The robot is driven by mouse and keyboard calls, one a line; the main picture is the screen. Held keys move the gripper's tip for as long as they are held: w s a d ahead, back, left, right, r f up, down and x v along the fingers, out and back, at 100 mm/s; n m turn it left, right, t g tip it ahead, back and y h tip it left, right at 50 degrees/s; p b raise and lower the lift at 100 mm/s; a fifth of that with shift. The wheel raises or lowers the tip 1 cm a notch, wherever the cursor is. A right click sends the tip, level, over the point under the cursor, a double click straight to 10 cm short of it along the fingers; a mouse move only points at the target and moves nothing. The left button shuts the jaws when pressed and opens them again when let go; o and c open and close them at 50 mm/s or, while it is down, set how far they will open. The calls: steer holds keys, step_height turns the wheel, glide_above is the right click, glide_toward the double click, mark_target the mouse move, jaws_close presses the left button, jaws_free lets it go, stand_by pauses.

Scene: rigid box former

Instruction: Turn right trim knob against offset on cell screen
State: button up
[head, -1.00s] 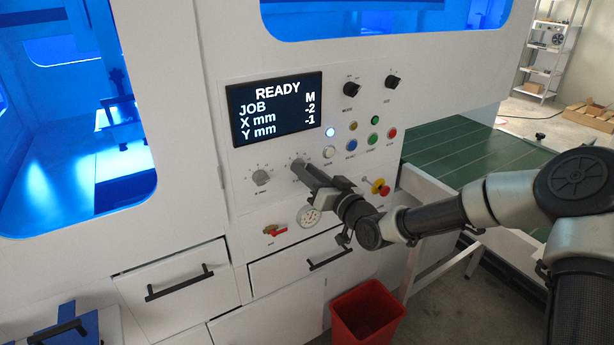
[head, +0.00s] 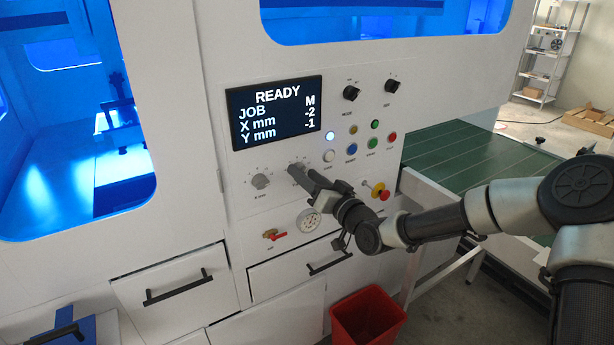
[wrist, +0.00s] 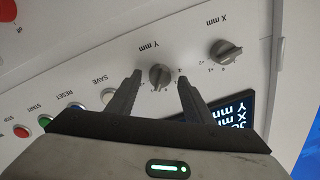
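The cell screen (head: 277,112) reads READY, JOB M, X mm -2 and Y mm -1. The right trim knob (head: 296,168) is grey, below the screen, partly hidden by my gripper in the head view. In the wrist view this knob (wrist: 159,76) is labelled Y mm and lies between my fingertips. My gripper (wrist: 159,77) is open, with a gap showing between each finger and the knob. In the head view my gripper (head: 309,178) is just right of and below the knob. The left trim knob (head: 260,181) is labelled X mm; it also shows in the wrist view (wrist: 225,52).
Several push buttons (head: 352,149) sit right of the knobs. A red and yellow emergency stop (head: 379,191) is right of my wrist. A gauge (head: 309,221) and a red-handled valve (head: 273,235) are below. A red bin (head: 367,318) stands on the floor.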

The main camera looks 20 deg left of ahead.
steer(key=v, duration=1.7)
steer(key=shift+s, duration=0.2)
steer(key=shift+d, duration=0.15)
